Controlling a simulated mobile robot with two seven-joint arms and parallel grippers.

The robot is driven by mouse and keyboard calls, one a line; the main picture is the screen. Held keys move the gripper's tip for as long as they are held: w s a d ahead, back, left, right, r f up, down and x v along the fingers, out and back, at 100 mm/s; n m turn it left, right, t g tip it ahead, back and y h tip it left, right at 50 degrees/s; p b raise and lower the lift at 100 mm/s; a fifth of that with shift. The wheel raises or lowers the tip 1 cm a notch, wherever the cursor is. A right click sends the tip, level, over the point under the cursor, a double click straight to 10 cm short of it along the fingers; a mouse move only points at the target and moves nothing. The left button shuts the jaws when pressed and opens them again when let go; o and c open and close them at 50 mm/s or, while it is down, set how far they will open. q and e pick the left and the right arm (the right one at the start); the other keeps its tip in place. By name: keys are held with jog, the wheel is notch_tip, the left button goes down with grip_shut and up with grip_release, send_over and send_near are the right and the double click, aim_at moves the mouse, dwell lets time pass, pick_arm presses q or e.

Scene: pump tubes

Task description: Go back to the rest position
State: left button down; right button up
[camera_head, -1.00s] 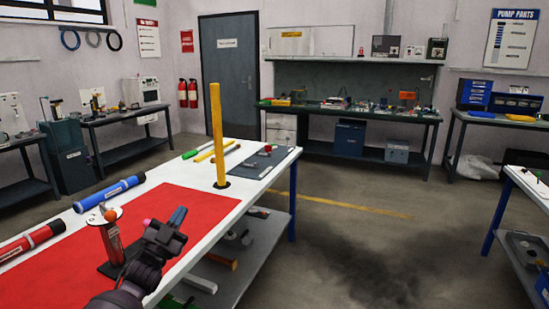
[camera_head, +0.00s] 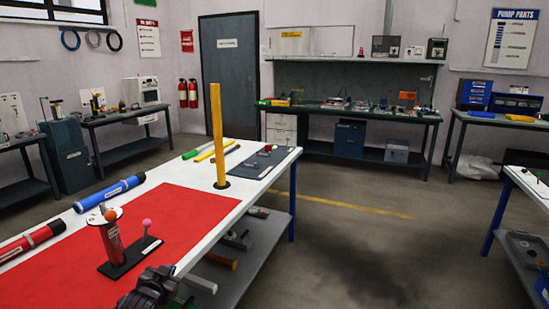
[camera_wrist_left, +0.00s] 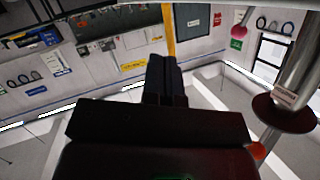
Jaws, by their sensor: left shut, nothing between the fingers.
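My left gripper (camera_head: 160,278) is low at the bottom of the head view, just off the near edge of the white worktable (camera_head: 196,252). Its dark fingers (camera_wrist_left: 164,80) are together and empty in the left wrist view. Left of it in the head view, apart from it, is a black base plate (camera_head: 128,262) on the red mat (camera_head: 185,212). My right gripper is out of view.
A yellow upright tube (camera_head: 217,135) stands on the table farther back. A blue tube (camera_head: 108,193) and a red-and-black tube (camera_head: 32,242) lie at its left edge. A shelf (camera_head: 250,262) with loose parts is below. The floor (camera_head: 350,240) to the right is clear.

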pick_arm(q)
jog(key=s+f+n+g, duration=0.1)
jog(key=s+f, duration=0.3)
jog(key=s, duration=0.9)
jog(key=s+d+f+n+g, duration=0.1)
jog(key=s+f, duration=0.3)
jog(key=s, duration=1)
jog(key=s+d+f+n+g, duration=0.1)
jog(key=s+f, duration=0.3)
jog(key=s, duration=0.9)
jog(key=shift+s+f+g+y, duration=0.2)
jog(key=shift+f+g+y, duration=0.1)
jog(key=shift+f+g, duration=0.15)
